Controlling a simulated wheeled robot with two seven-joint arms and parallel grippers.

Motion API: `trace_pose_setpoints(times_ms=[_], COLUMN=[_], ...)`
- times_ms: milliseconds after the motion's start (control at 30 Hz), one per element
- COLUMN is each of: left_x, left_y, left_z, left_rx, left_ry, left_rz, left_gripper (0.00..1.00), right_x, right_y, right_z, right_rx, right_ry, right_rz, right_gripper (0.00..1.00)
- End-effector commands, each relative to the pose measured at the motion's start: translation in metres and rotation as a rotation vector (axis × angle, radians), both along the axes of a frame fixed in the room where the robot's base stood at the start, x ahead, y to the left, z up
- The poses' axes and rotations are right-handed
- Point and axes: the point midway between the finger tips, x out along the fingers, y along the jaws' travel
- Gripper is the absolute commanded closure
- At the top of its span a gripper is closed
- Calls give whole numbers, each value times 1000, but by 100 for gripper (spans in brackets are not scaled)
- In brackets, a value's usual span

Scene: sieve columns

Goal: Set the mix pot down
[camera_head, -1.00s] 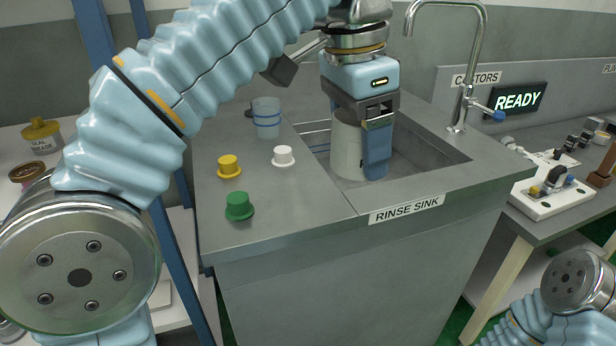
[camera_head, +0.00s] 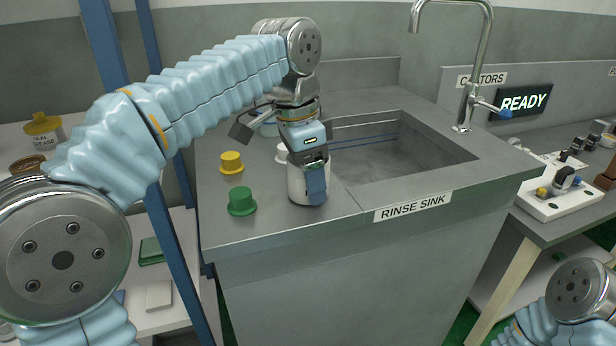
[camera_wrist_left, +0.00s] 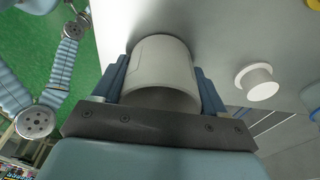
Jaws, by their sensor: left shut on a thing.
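The mix pot (camera_head: 298,186), a pale grey-white cylinder, is at the front of the grey counter (camera_head: 235,232), left of the sink basin. My left gripper (camera_head: 314,188) points down and is shut on it, with one blue finger in front of the pot's wall. The pot looks upright, and its base is at or very near the counter top; I cannot tell whether it touches. In the left wrist view the pot (camera_wrist_left: 160,62) sits between both blue fingers. My right gripper is out of view; only part of my right arm shows at the lower right.
A green knob (camera_head: 241,202) and a yellow knob (camera_head: 231,163) stand left of the pot. A white knob (camera_wrist_left: 258,82) is close behind it, partly hidden in the head view. The rinse sink (camera_head: 395,160) is empty, with a tap (camera_head: 472,90) at its back right.

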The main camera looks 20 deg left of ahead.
Motion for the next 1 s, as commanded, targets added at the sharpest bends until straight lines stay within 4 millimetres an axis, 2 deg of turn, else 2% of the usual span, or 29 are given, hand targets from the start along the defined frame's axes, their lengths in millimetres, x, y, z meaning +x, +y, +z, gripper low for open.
trace_pose_setpoints(times_ms=[233, 267, 433, 667, 767, 867, 1000], left_x=[0, 0, 0, 0, 0, -1, -3], left_y=[0, 0, 0, 0, 0, 2, 6], left_z=[-2, -2, -1, -1, 6, 23, 58], left_rx=[0, 0, 0, 0, 0, 0, -1], left_ry=[0, 0, 0, 0, 0, -1, -3], left_rz=[1, 1, 1, 1, 0, 1, 2], left_gripper=[74, 27, 1, 0, 0, 0, 0], right_x=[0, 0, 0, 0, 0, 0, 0], right_y=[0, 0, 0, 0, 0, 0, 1], right_z=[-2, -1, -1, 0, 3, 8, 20], right_rx=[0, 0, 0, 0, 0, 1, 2], right_ry=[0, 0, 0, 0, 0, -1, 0], right_rz=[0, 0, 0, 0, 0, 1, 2], right_gripper=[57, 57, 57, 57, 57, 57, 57])
